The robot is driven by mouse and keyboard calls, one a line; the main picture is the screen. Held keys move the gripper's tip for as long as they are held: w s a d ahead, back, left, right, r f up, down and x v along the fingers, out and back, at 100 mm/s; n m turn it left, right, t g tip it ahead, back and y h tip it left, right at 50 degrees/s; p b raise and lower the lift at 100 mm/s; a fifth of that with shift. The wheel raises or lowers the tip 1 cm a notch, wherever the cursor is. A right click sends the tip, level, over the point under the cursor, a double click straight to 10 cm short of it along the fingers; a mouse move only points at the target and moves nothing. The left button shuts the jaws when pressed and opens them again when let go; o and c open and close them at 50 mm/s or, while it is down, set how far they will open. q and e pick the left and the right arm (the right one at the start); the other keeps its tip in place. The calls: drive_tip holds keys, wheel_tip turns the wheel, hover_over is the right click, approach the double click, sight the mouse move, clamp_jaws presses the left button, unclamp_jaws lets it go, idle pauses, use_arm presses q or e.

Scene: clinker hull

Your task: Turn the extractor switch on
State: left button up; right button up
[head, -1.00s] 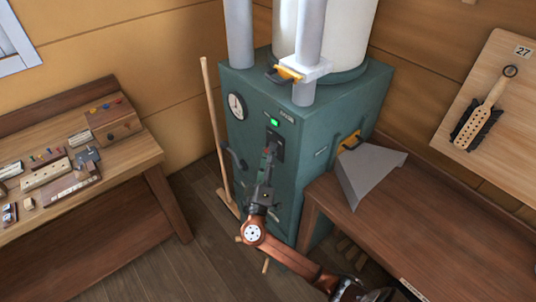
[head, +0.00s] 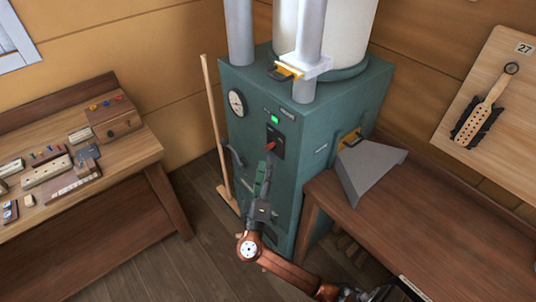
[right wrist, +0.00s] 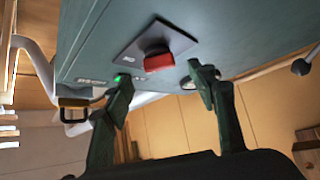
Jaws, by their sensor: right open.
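The extractor is a green cabinet (head: 300,130) with a round dial gauge. Its red switch (head: 271,146) sits on a dark plate (head: 277,137) on the front. A green lamp (head: 274,119) glows above the plate. The right wrist view shows the red switch (right wrist: 159,61) on its plate (right wrist: 148,42), with the lit lamp (right wrist: 121,77) to the left. My right gripper (head: 265,168) is open and empty, just below the switch in the head view. In the right wrist view its fingers (right wrist: 160,76) stand apart on either side of the switch, with no visible contact. My left gripper is not in view.
A wooden bench (head: 75,190) with blocks and small tools stands at the left. A brown bench (head: 420,220) with a grey hood (head: 365,170) stands at the right. A wooden pole (head: 214,125) leans beside the cabinet. A lever handle (head: 234,156) sticks out at its left edge.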

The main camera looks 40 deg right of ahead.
drive_tip(key=v, duration=0.6)
drive_tip(key=shift+a, duration=0.15)
drive_tip(key=shift+s+f, duration=0.15)
